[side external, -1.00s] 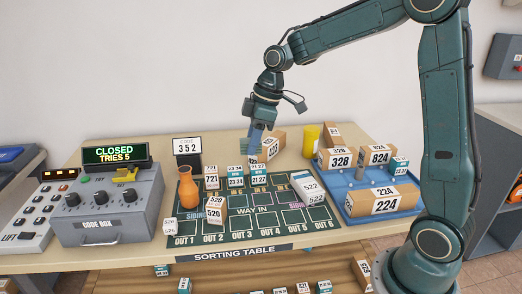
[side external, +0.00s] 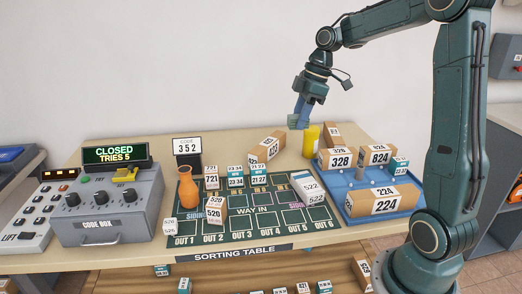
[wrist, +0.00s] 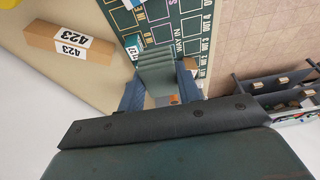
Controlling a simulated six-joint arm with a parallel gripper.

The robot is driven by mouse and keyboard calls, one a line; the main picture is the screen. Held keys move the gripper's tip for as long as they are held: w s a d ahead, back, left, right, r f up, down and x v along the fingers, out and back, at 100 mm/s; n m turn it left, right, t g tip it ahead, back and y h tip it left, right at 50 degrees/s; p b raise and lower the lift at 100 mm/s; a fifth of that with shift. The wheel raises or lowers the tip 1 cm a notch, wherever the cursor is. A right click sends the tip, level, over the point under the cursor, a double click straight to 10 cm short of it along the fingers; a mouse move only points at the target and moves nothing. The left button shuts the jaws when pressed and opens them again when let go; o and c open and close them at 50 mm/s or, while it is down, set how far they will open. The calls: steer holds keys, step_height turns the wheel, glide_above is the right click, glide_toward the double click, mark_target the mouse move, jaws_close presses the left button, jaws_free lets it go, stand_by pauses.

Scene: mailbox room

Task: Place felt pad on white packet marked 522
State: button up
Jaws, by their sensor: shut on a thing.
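My gripper (side external: 300,112) is shut on the felt pad (side external: 294,121), a small grey-green piece, and holds it above the back of the table, left of the yellow cylinder. In the wrist view the felt pad (wrist: 156,66) shows ribbed grey-green between the two blue fingers (wrist: 160,95). The white packet marked 522 (side external: 309,188) lies on the right part of the green sorting mat, below my gripper in the picture and apart from the pad.
The brown 423 box (side external: 265,148) stands at the back, left of the yellow cylinder (side external: 311,140). A blue tray (side external: 352,177) with several boxes is at right. On the mat (side external: 250,228) stand an orange vase (side external: 188,190) and several small packets.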

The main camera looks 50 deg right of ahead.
steer(key=s+d, duration=0.1)
steer(key=d, duration=0.1)
steer(key=s+d+r, duration=0.1)
steer(key=s, duration=0.1)
steer(key=shift+d, duration=0.35)
glide_above(305, 182)
steer(key=f, duration=1)
steer(key=s+d+f, duration=0.1)
steer(key=f, duration=0.4)
steer(key=shift+f, duration=0.35)
steer(key=shift+f, duration=0.1)
steer(key=shift+f, duration=2.05)
steer(key=shift+f, duration=0.1)
steer(key=o, duration=1)
steer(key=shift+c, duration=0.2)
